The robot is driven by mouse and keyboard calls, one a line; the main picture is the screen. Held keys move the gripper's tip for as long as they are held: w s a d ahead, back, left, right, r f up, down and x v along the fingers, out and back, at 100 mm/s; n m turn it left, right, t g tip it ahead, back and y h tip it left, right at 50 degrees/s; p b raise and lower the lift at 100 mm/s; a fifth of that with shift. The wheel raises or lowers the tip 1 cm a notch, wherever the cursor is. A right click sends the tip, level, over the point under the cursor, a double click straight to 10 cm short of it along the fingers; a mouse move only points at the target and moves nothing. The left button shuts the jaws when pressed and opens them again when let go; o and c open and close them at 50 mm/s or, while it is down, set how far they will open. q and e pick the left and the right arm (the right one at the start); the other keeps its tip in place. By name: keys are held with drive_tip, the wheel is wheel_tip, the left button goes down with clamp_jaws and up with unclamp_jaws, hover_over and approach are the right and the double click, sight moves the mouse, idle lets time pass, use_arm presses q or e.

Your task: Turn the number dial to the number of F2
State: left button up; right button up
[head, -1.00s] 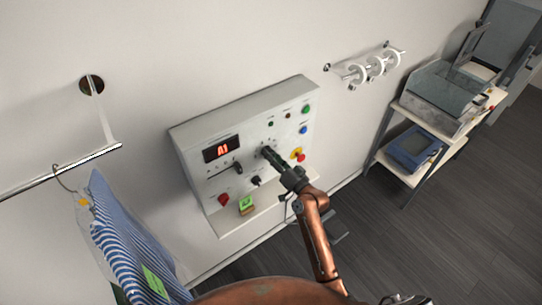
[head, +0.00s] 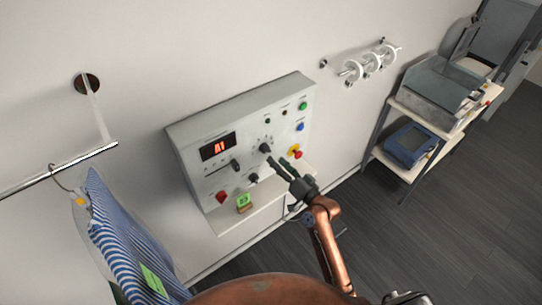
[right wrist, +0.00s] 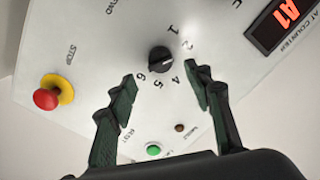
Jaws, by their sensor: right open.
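The number dial (head: 265,148) is a small black knob on the grey control panel (head: 292,95). A thin pale mark shows on the knob. The panel's red display (head: 219,146) reads A1. My right gripper (head: 279,164) is open and empty, just below and right of the dial. In the right wrist view its green-padded fingers (right wrist: 162,86) stand on either side of the dial, apart from it. My left gripper is not in view.
A red and yellow stop button (head: 295,153), a red knob (head: 221,197) and black knobs share the panel. A striped shirt (head: 128,245) hangs at left. A shelf cart (head: 384,150) stands at right.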

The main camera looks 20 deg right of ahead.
drive_tip(key=v, duration=0.5)
drive_tip(key=shift+s+d, duration=0.1)
drive_tip(key=shift+s, duration=0.15)
